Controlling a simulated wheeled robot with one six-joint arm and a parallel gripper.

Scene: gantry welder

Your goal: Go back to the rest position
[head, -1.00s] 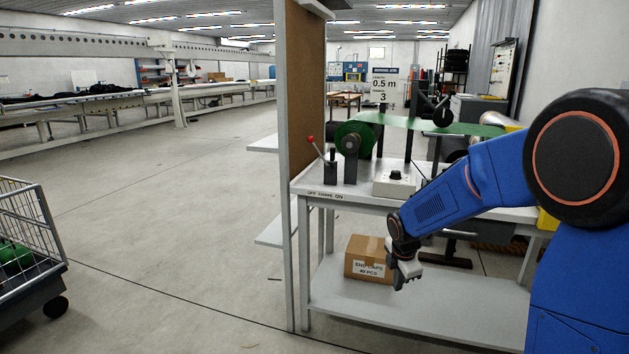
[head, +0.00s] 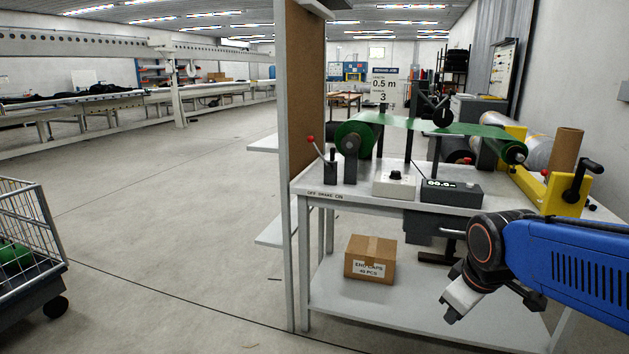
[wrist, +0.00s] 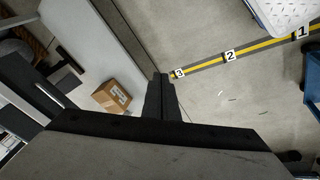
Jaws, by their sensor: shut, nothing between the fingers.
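My gripper (head: 450,309) is at the lower right of the head view, in front of the workbench (head: 312,196) and below the level of its top. In the wrist view my gripper (wrist: 163,78) points down over the floor with its fingers together and nothing between them. My blue arm reaches in from the right edge of the head view. Part of the bench's lower shelf is hidden behind my gripper and arm.
A cardboard box (head: 370,259) sits on the lower shelf. The bench carries a green strip (head: 405,122), a counter box (head: 451,191) and a yellow stand (head: 566,193). A brown panel (head: 304,90) stands at its left. A wire cart (head: 27,235) is far left; the floor between is clear.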

